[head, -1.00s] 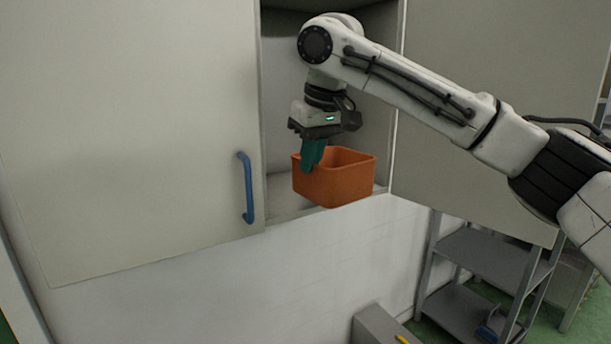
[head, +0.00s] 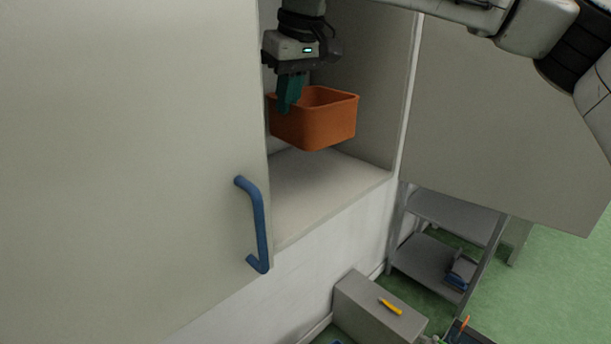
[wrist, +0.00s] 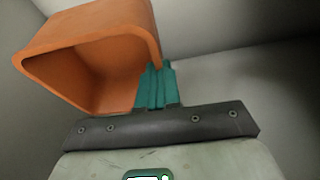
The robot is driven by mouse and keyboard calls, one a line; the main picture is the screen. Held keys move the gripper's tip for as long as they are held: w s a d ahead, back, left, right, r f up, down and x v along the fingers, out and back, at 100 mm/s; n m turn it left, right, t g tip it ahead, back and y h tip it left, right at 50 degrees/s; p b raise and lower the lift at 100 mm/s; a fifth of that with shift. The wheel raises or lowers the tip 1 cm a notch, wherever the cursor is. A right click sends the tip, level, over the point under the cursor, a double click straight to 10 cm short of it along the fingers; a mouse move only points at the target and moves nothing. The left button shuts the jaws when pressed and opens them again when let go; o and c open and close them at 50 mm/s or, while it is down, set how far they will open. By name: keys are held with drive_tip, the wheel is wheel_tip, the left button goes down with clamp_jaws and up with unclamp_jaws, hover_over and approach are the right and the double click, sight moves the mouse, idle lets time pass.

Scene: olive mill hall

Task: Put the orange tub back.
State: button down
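The orange tub (head: 318,125) hangs upright and looks empty in the open bay of a wall cupboard, above the bare shelf floor (head: 325,185). My gripper (head: 288,95) points down with its teal fingers closed on the tub's left wall. In the wrist view the fingers (wrist: 155,88) pinch the rim of the tub (wrist: 100,55). A gap shows between the tub's underside and the shelf.
A door with a blue handle (head: 257,225) covers the left of the cupboard. Another panel (head: 500,120) stands to the right of the bay. Below are a grey metal rack (head: 440,262) and a grey box (head: 375,310) with a yellow item on it.

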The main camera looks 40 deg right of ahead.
sight(291, 143)
drive_tip(key=shift+f+p, duration=0.7)
drive_tip(key=shift+f, duration=4.1)
drive_tip(key=shift+f, duration=0.3)
drive_tip(key=c, duration=1.3)
unclamp_jaws()
drive_tip(key=shift+c, duration=0.2)
drive_tip(key=shift+b, duration=0.35)
drive_tip(key=shift+s+r, duration=0.1)
drive_tip(key=shift+r, duration=0.2)
drive_tip(key=b+v, duration=0.1)
drive_tip(key=v, duration=0.9)
drive_tip(key=shift+s+a, duration=0.15)
drive_tip(key=shift+s, duration=0.05)
